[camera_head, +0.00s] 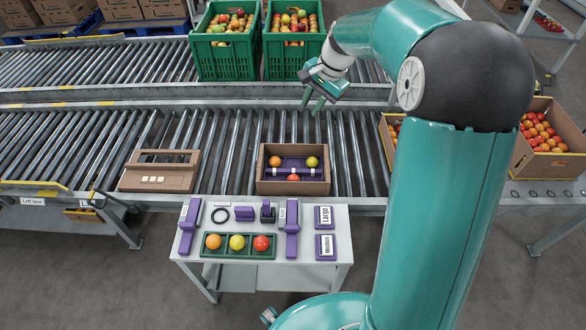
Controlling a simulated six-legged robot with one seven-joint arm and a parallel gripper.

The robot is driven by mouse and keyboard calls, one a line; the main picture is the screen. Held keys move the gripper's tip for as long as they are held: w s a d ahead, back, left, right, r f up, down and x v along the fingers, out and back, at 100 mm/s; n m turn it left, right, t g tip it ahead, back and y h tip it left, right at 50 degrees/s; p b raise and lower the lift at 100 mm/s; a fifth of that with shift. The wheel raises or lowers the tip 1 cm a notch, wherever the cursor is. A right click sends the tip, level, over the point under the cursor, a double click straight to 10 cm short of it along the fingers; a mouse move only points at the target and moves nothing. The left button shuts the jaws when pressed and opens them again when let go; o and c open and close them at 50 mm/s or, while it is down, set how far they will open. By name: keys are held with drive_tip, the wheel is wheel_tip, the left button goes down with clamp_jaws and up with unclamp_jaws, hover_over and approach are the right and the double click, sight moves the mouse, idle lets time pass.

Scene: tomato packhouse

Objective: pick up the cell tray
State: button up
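A purple divided tray (291,163) sits inside an open cardboard box (292,187) on the near roller conveyor, with several orange, yellow and red tomatoes in it. I cannot tell from the picture which of the two is the cell tray. My gripper (311,109) hangs above the conveyors, behind and above the cardboard box. Its two fingers look apart with nothing between them, and it touches neither tray.
Green crates (223,60) of tomatoes stand behind; a tomato carton (541,159) is right.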

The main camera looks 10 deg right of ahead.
drive_tip(key=w+d+f+m+y, duration=0.1)
drive_tip(key=w+d+f+m, duration=0.15)
drive_tip(key=w+f, duration=0.55)
drive_tip(key=m+y, duration=0.4)
drive_tip(key=m, duration=0.4)
hover_over(294, 170)
drive_tip(key=s+d, duration=0.2)
drive_tip(key=d, duration=0.8)
wheel_tip(294, 170, down, 26)
drive_tip(key=f, duration=0.1)
drive_tip(key=x, duration=1.3)
drive_tip(key=shift+a+r, duration=0.1)
drive_tip(key=shift+a, duration=0.1)
drive_tip(key=shift+c, duration=0.2)
clamp_jaws()
